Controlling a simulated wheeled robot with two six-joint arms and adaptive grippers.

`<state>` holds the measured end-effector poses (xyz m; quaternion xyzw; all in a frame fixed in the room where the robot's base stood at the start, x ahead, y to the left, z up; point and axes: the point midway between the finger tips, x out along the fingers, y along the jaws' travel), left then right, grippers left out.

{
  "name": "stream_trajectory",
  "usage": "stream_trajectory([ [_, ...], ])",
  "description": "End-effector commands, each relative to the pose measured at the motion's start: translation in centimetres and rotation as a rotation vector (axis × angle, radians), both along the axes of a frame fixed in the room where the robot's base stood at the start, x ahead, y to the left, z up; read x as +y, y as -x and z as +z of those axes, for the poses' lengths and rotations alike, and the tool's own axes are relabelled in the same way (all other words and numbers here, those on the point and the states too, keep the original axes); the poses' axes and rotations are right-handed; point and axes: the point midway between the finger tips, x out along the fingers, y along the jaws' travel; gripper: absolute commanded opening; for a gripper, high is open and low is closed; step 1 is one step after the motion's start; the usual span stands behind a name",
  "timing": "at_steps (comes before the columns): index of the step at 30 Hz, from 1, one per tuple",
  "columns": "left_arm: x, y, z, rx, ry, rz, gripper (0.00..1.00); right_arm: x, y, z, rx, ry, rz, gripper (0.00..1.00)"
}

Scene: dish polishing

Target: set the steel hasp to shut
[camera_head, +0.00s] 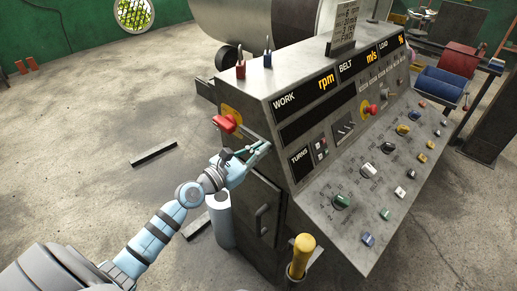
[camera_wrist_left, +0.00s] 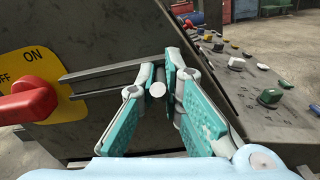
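The steel hasp (camera_wrist_left: 105,72) shows in the left wrist view as pale steel bars on the dark cabinet face, running right from the yellow ON/OFF plate toward my fingers. Its right end is partly hidden by my left gripper (camera_wrist_left: 164,72). The two teal fingers stand close together at the tips around that end, with small round grey pieces between them. I cannot tell whether they grip the hasp. In the head view my left gripper (camera_head: 264,147) is at the cabinet's left side, by its front corner. My right gripper is not in view.
A red switch handle (camera_wrist_left: 30,100) is just left of the hasp; it also shows in the head view (camera_head: 226,123). The sloped control panel (camera_head: 330,185) with several knobs lies right. A yellow-topped post (camera_head: 302,248) and a pale cylinder (camera_head: 221,220) stand low by the cabinet.

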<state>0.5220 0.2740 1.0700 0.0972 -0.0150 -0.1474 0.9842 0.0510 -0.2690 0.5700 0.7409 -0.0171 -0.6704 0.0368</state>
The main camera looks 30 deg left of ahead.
Motion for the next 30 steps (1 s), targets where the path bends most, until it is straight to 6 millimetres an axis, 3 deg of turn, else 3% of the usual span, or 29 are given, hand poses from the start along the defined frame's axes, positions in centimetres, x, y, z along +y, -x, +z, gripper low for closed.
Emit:
stream_trajectory([
  [8, 0.1, 0.0, -0.2, 0.002, -0.001, -0.001, 0.00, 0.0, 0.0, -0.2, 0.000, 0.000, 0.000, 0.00],
  [15, 2.9, -0.8, -0.4, 0.002, -0.001, -0.002, 0.00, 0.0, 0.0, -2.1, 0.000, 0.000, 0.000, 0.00],
  [23, 3.1, -0.9, -0.1, 0.002, 0.000, -0.001, 0.00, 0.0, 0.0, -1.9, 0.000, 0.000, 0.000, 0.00],
  [24, 3.1, -0.9, -0.1, 0.002, 0.000, -0.001, 0.10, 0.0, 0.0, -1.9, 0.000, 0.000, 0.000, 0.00],
  [27, 3.1, -0.9, -0.1, 0.002, 0.000, -0.001, 0.26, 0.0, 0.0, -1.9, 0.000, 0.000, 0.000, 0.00],
  [30, 3.1, -0.9, -0.1, 0.003, 0.000, 0.000, 0.29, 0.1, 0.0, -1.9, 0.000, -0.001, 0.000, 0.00],
])
